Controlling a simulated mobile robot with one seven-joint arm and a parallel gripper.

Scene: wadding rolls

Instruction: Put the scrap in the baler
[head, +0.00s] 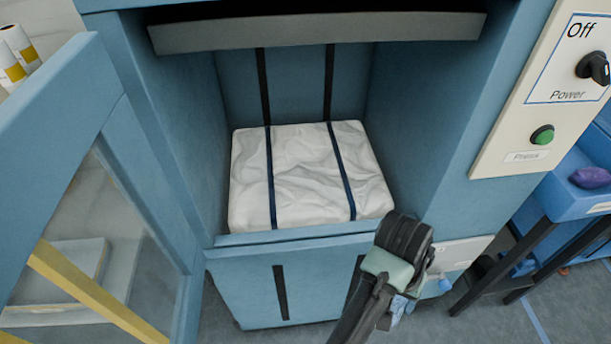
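The blue baler (460,110) stands open in the middle of the head view. In its chamber lies a white, crumpled block of soft scrap (305,165), roughly box-shaped. Two dark straps (342,172) run down the back wall and over the block, and dark strips show on the front panel below. My gripper (405,238) is at the lower right, in front of the chamber's front edge and apart from the block. Its fingers are not clearly visible, so I cannot tell whether it is open or holds anything.
The baler's door (75,125) is swung open on the left. A grey plate (315,32) spans the chamber top. The control panel (545,85) on the right has a switch labelled Off and a green button (542,135). A blue bin (570,195) with a purple item (590,177) stands right.

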